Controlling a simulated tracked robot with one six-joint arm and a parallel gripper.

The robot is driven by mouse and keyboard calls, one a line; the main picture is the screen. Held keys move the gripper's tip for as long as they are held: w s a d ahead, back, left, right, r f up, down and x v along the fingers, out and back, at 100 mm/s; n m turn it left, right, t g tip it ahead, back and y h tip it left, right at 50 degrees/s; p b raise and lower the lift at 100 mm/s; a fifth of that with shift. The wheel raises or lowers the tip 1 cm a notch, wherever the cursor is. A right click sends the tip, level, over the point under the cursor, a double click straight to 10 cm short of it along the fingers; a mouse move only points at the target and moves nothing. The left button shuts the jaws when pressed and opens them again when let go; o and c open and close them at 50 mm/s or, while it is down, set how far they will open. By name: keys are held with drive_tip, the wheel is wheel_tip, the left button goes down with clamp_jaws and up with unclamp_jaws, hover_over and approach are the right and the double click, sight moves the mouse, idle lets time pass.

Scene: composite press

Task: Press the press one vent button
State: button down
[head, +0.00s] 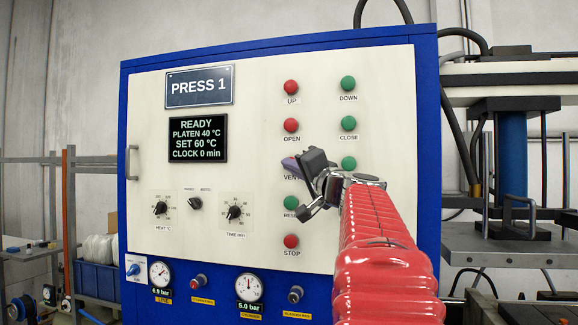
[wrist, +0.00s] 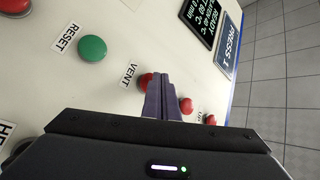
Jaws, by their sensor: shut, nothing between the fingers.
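The press one panel (head: 250,100) faces me, with the sign PRESS 1 (head: 199,87) at its upper left. The vent button is red; in the wrist view (wrist: 144,80) its edge shows beside the VENT label (wrist: 128,75), partly covered by my fingers. In the head view my gripper hides it, and part of the VENT label shows below. My gripper (head: 289,163) is shut and empty, its purple fingers pointing at the panel at the vent button. It also shows in the wrist view (wrist: 159,78). I cannot tell whether the fingertips touch the button.
The green RESET button (head: 291,202) is just below and the red OPEN button (head: 291,125) above. A green button (head: 348,163) is to the right, close to my gripper. The red STOP button (head: 291,241) is lowest. The display (head: 199,139) reads READY.

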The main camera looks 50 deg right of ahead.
drive_tip(key=shift+s+a, duration=0.2)
drive_tip(key=shift+a, duration=0.25)
drive_tip(key=a, duration=0.1)
drive_tip(key=s+a, duration=0.1)
drive_tip(key=a, duration=0.1)
drive_tip(key=s+a, duration=0.1)
drive_tip(key=shift+s+a, duration=0.15)
drive_tip(key=shift+a, duration=0.05)
idle(0.4)
idle(0.7)
